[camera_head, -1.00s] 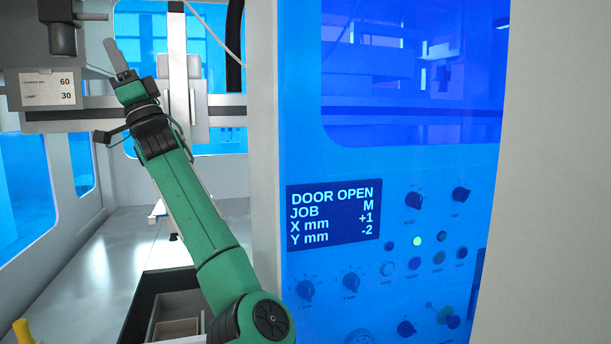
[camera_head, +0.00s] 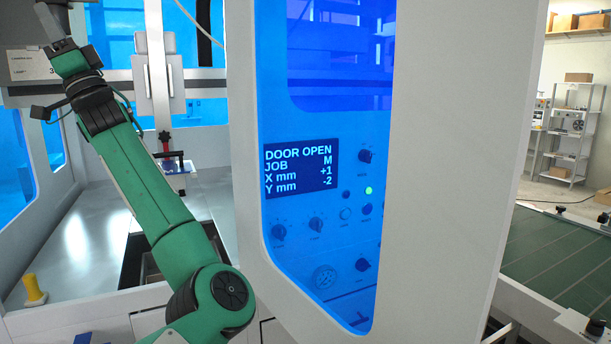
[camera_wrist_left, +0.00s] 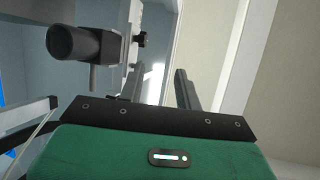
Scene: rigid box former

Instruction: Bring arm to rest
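My green left arm rises from the bottom of the head view. Its left gripper (camera_head: 46,20) is at the upper left, in front of the machine's grey head unit. The left wrist view shows its two dark fingers (camera_wrist_left: 160,85) apart with nothing between them. A dark cylinder (camera_wrist_left: 74,43) with a thin rod shows to the left of the fingers in that view; I cannot tell its distance. My right gripper is not in view.
The machine's blue-windowed door (camera_head: 330,220) with white frame stands right of my arm. A screen (camera_head: 300,168) reads DOOR OPEN. A yellow knob (camera_head: 35,290) is at lower left. A green belt (camera_head: 560,255) and shelves (camera_head: 572,130) are at right.

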